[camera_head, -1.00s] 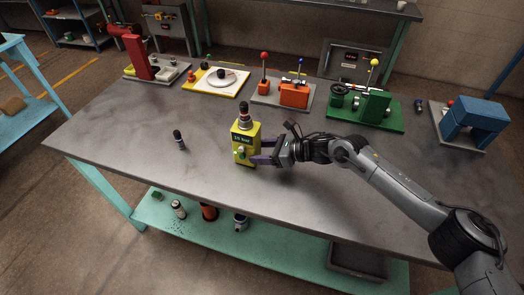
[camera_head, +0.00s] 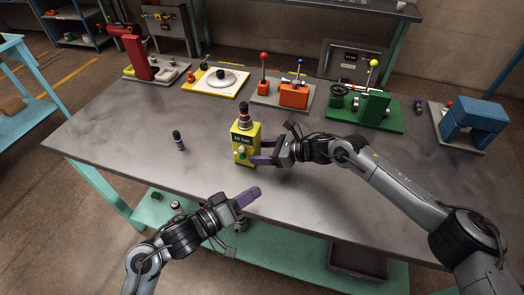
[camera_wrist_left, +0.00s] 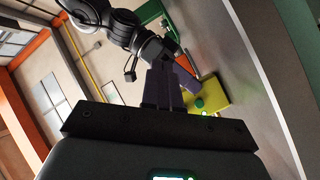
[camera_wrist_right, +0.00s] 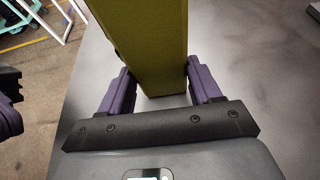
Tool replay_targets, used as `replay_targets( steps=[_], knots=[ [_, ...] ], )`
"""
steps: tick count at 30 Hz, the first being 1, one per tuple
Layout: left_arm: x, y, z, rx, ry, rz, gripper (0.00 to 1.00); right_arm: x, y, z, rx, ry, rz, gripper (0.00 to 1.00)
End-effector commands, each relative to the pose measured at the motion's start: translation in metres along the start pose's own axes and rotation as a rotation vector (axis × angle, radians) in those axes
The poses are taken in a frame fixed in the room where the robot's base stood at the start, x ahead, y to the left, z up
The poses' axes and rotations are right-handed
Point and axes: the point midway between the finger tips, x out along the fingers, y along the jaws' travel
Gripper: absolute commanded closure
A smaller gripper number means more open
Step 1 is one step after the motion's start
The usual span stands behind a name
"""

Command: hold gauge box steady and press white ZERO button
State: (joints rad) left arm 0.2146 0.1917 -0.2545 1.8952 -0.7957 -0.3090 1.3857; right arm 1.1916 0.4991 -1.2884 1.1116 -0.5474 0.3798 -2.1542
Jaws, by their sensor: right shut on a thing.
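The yellow gauge box (camera_head: 246,140) stands upright on the bench, with a "16 bar" display and a dark and silver fitting on top. A green button (camera_head: 241,153) is on its front face; a small pale spot beside it is too small to tell for sure as the white button. My right gripper (camera_head: 262,152) is shut on the gauge box from the right; the right wrist view shows a finger on each side of the box (camera_wrist_right: 150,45). My left gripper (camera_head: 250,196) is shut and empty, below and in front of the box at the bench's front edge. Its fingers partly cover the box (camera_wrist_left: 212,95) in the left wrist view.
A small dark fitting (camera_head: 178,140) stands left of the box. Along the back are a white disc on a yellow base (camera_head: 220,79), an orange lever unit (camera_head: 293,94), a green unit (camera_head: 374,107) and a blue block (camera_head: 474,122). The bench around the box is mostly clear.

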Motion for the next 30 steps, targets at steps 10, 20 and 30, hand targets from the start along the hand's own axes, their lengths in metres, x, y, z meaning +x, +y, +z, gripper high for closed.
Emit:
replay_targets(
  steps=[10, 20, 30],
  knots=[
    [-0.026, -0.036, -0.041, 0.024, -0.066, 0.235, 1.00, 0.000, 0.000, 0.002, -0.002, -0.004, 0.000, 0.86],
    [-0.036, -0.045, -0.061, 0.020, -0.069, 0.304, 1.00, 0.000, 0.000, 0.002, -0.002, -0.004, 0.000, 0.86],
    [-0.005, -0.055, -0.079, 0.020, -0.067, 0.305, 1.00, 0.000, 0.000, 0.002, -0.002, -0.004, 0.000, 0.86]
  ],
)
